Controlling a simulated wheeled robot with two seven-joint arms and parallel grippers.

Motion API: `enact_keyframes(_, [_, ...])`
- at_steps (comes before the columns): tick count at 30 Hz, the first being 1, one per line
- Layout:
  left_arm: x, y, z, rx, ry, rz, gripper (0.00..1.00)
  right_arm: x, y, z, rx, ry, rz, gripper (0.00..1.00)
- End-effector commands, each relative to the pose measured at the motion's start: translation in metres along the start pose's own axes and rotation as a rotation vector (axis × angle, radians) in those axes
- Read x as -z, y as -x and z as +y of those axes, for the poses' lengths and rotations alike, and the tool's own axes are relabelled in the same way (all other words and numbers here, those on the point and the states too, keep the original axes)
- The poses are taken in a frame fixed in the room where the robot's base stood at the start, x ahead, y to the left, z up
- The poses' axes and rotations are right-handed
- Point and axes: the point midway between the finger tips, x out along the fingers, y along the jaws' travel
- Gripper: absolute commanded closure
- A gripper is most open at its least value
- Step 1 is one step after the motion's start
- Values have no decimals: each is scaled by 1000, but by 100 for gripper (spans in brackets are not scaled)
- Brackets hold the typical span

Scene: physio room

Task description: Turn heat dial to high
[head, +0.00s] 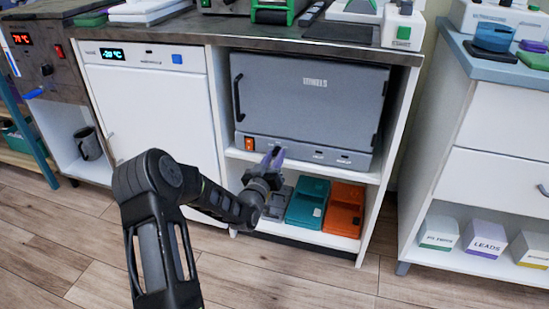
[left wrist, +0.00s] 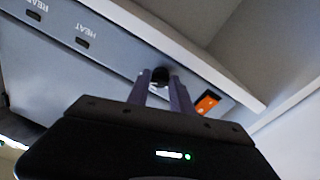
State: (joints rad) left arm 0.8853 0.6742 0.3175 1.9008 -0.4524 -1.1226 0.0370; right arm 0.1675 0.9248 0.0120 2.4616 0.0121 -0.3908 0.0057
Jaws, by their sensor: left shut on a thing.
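The heat dial (left wrist: 160,76) is a small dark round knob on the lower front panel (head: 318,155) of a grey heating cabinet (head: 310,95). My left gripper (head: 273,158) reaches up to this panel, just right of an orange switch (head: 249,143). In the left wrist view, the two purple-grey fingers (left wrist: 162,88) of my left gripper are shut on the dial, one on each side. The fingers hide the dial in the head view. I see no pointer mark on the dial, so its setting cannot be told. My right gripper is not in view.
The cabinet stands in a shelf bay under a dark worktop (head: 220,30). Below it are teal (head: 308,200) and orange (head: 344,208) cases. A white fridge-like unit (head: 150,110) is to the left. A drawer unit (head: 500,130) stands right. The wooden floor (head: 290,285) in front is clear.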

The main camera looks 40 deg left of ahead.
Motion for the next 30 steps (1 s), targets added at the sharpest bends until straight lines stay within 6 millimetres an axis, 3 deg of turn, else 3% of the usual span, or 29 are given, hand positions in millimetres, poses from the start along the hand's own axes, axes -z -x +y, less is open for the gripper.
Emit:
enact_keyframes(8, [-1,0,-1,1,0,-3,53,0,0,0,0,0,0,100])
enact_keyframes(19, [0,6,0,1,1,-2,52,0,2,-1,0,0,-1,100])
enact_keyframes(30, [1,60,0,2,0,-4,52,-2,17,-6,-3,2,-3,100])
